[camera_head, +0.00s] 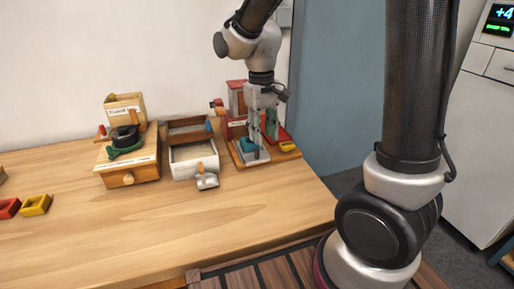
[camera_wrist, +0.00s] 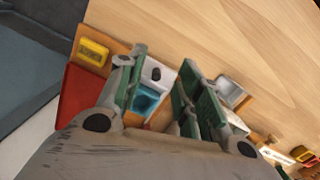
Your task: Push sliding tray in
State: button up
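A small blue tray-like part (camera_head: 249,145) sits on the wooden board of the red station at the right of the table; I take it as the sliding tray. In the wrist view the blue part (camera_wrist: 147,100) has a pale plate with a black knob (camera_wrist: 156,74) beside it. My gripper (camera_head: 262,128) points down over this board. In the wrist view my gripper (camera_wrist: 160,85) has its green-padded fingers apart, with the blue part and the knob showing in the gap. Whether a finger touches the tray cannot be told. My gripper hides part of the station.
A red station (camera_head: 237,100) stands behind my gripper, with a yellow block (camera_head: 288,147) on its board. To the left are a pale-lined wooden box (camera_head: 182,172), a metal scoop (camera_head: 207,181) and a wooden drawer box (camera_head: 112,180). The table's front is clear.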

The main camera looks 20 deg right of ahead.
aim_at(257, 149)
jog(key=w, duration=0.1)
jog(key=w+a, duration=0.1)
jog(key=shift+w+r+m+t, duration=0.3)
jog(key=shift+w, duration=0.05)
jog(key=shift+f, duration=0.1)
notch_tip(257, 149, down, 7)
jog(key=shift+f, duration=0.2)
grip_shut()
